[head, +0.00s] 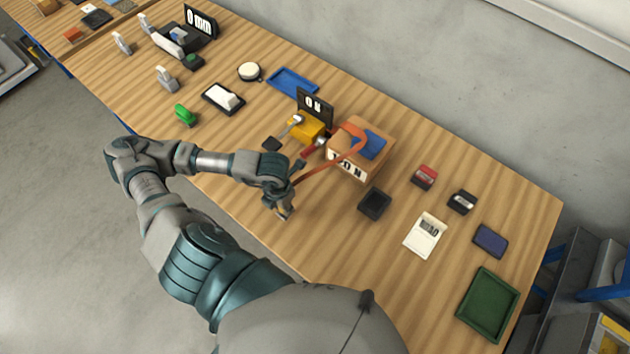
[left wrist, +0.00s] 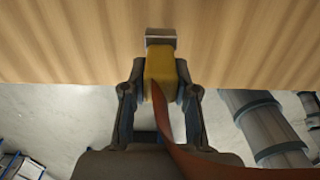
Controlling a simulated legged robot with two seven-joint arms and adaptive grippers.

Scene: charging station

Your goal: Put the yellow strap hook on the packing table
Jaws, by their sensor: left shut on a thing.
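My left gripper (head: 284,207) is shut on the yellow strap hook (left wrist: 160,72) near the front edge of the wooden packing table (head: 330,250). In the left wrist view, the gripper (left wrist: 162,92) has a finger on each side of the yellow body, and a grey metal end points away over the wood. An orange strap (head: 328,169) runs from the gripper up to a cardboard box (head: 346,165); it also shows in the left wrist view (left wrist: 190,160). The hook is mostly hidden in the head view. I cannot tell whether it touches the tabletop. My right gripper is out of view.
A yellow block (head: 306,127) and a black sign (head: 315,107) stand left of the box.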

